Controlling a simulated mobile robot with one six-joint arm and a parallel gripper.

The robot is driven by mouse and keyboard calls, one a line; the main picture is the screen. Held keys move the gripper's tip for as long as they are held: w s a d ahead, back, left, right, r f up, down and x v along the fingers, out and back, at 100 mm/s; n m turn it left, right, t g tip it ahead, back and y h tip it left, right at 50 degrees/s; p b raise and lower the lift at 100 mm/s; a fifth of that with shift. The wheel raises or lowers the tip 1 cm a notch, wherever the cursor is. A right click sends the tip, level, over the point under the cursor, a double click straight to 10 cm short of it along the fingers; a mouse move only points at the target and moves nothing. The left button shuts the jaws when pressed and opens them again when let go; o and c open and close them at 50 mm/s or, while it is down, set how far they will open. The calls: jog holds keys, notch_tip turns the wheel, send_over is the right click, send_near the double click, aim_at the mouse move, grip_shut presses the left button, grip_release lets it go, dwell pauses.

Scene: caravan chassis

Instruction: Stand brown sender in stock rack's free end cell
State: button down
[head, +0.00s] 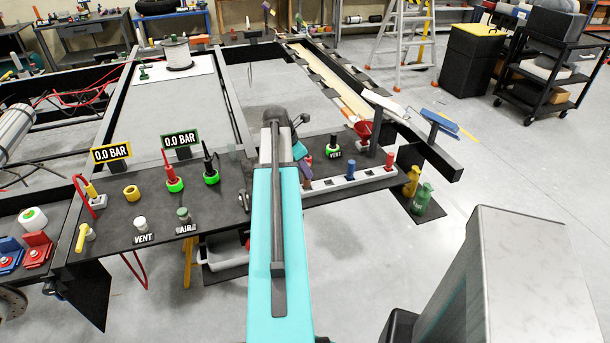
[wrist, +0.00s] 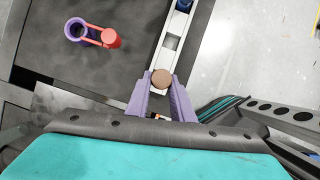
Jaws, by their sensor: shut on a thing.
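The brown sender (wrist: 162,78) shows as a round brown top between the purple fingertips of my gripper (wrist: 161,86) in the wrist view. My gripper is shut on it. In the head view the brown sender (head: 308,184) is partly hidden by my gripper (head: 303,171). The stock rack (head: 343,185) is a long pale strip on the dark deck. It also shows in the wrist view (wrist: 167,58), running up from the sender. The sender is over the rack's left end in the head view. I cannot tell whether its foot is inside a cell.
A blue sender (head: 350,170) and a red sender (head: 389,161) stand in the rack. In the wrist view a purple ring (wrist: 76,30) with a red part (wrist: 110,38) lies left of the rack.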

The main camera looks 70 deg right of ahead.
jog(key=shift+f+p, duration=0.4)
jog(key=shift+f, duration=1.15)
jog(key=shift+f, duration=0.1)
jog(key=c, duration=1.5)
grip_release()
jog(key=shift+c, duration=0.2)
jog(key=shift+r, duration=0.2)
jog(key=b+v, duration=0.2)
jog(key=v, duration=1)
jog(key=shift+f, duration=0.1)
